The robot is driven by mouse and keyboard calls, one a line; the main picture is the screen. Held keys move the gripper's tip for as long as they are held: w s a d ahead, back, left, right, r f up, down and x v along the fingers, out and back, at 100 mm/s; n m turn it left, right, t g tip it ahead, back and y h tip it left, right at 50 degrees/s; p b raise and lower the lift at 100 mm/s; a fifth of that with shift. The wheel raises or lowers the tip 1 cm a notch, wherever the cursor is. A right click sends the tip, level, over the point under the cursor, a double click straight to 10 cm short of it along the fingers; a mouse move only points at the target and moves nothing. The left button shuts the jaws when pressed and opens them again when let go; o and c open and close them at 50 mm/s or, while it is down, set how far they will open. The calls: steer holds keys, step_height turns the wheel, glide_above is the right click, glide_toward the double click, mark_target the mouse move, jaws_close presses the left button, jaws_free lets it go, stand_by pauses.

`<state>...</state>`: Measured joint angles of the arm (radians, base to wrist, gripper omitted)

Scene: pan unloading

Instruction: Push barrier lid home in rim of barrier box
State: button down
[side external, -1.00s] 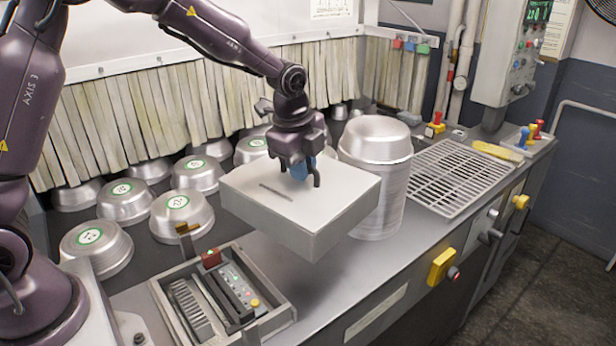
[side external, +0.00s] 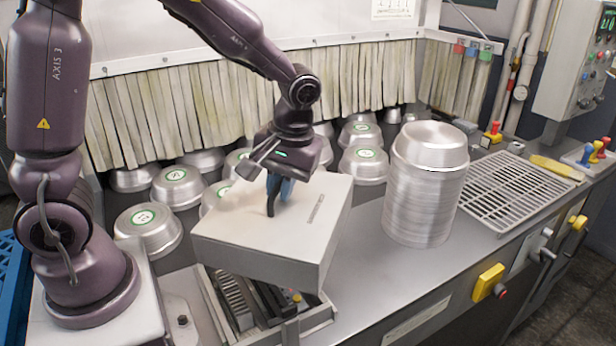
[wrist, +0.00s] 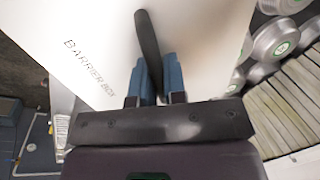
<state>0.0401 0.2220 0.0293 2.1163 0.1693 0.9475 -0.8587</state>
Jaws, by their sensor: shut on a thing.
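A white box-shaped piece (side external: 230,228) with a flat top and tall plain sides hangs tilted over the counter. Its top reads "BARRIER BOX" in the wrist view (wrist: 105,30). I cannot tell whether it is the lid alone or lid and box together; no seam or separate rim shows. My gripper (side external: 279,190) is above its top, its blue fingers shut on a dark upright handle (wrist: 148,45). In the wrist view the fingers (wrist: 156,82) stand on both sides of the handle. The underside of the white piece is hidden.
A tray of grey modules (side external: 240,305) lies below and in front of the white piece, partly covered by it. A tall stack of metal pans (side external: 425,200) stands to the right, beside a metal grate (side external: 510,185). Several round pans (side external: 148,230) sit behind.

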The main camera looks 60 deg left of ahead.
mark_target(246, 211)
steer(key=s+n, duration=0.2)
steer(key=n, duration=0.1)
steer(key=s+n+h, duration=0.1)
steer(key=s+n, duration=0.1)
steer(key=n, duration=0.1)
steer(key=s+n, duration=0.1)
steer(key=n, duration=0.2)
steer(key=shift+s+g+h, duration=0.3)
steer(key=shift+s, duration=0.1)
step_height(246, 211, down, 10)
steer(key=shift+n, duration=0.3)
steer(key=shift+f, duration=0.85)
stand_by(0.7)
steer(key=c, duration=1.1)
jaws_free()
steer(key=r, duration=0.4)
steer(key=w+r, duration=0.1)
steer(key=r, duration=0.3)
steer(key=w+r, duration=0.1)
steer(key=r, duration=0.3)
steer(key=shift+w+r, duration=0.25)
steer(key=shift+r, duration=0.1)
